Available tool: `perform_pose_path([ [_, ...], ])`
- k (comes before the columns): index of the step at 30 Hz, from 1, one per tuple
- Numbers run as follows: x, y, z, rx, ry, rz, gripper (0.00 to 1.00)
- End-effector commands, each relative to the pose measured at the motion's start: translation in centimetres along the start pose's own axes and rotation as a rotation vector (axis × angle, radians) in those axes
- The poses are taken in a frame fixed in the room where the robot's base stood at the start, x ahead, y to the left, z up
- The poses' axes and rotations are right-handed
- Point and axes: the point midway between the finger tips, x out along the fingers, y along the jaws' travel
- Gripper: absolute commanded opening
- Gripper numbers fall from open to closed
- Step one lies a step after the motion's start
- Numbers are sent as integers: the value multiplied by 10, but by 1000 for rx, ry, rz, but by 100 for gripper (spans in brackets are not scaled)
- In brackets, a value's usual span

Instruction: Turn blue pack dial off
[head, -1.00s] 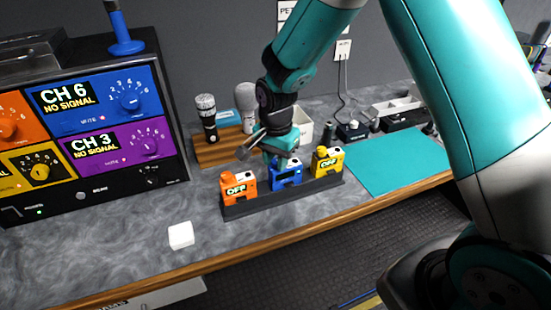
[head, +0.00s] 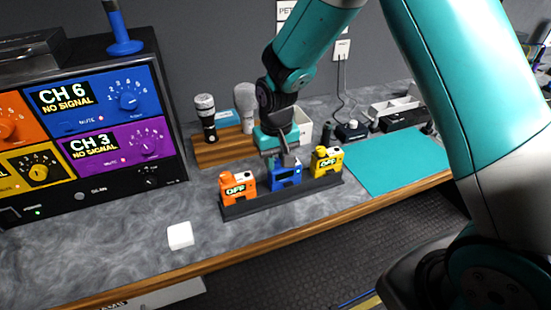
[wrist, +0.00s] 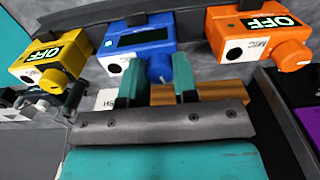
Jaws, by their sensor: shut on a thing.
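The blue pack (head: 286,177) stands in the dark rack (head: 283,202), between the orange pack (head: 238,188) and the yellow pack (head: 327,162). In the wrist view the blue pack (wrist: 138,41) shows a dark display with no readable word. Its blue dial (wrist: 160,68) sits between the two fingers of my gripper (wrist: 157,76). My gripper (head: 285,158) is shut on that dial from above. In the head view the gripper hides the dial. The orange and yellow packs read OFF, also in the wrist view.
Microphones (head: 206,116) stand on a wooden block (head: 222,150) behind the rack. A monitor panel (head: 90,130) stands at left. A teal mat (head: 395,160) lies clear at right.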

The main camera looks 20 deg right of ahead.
Motion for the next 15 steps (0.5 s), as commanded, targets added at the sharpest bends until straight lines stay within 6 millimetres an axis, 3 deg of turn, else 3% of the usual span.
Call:
perform_pose_path([
  [15,0,1,-1,-488,2,0,4],
])
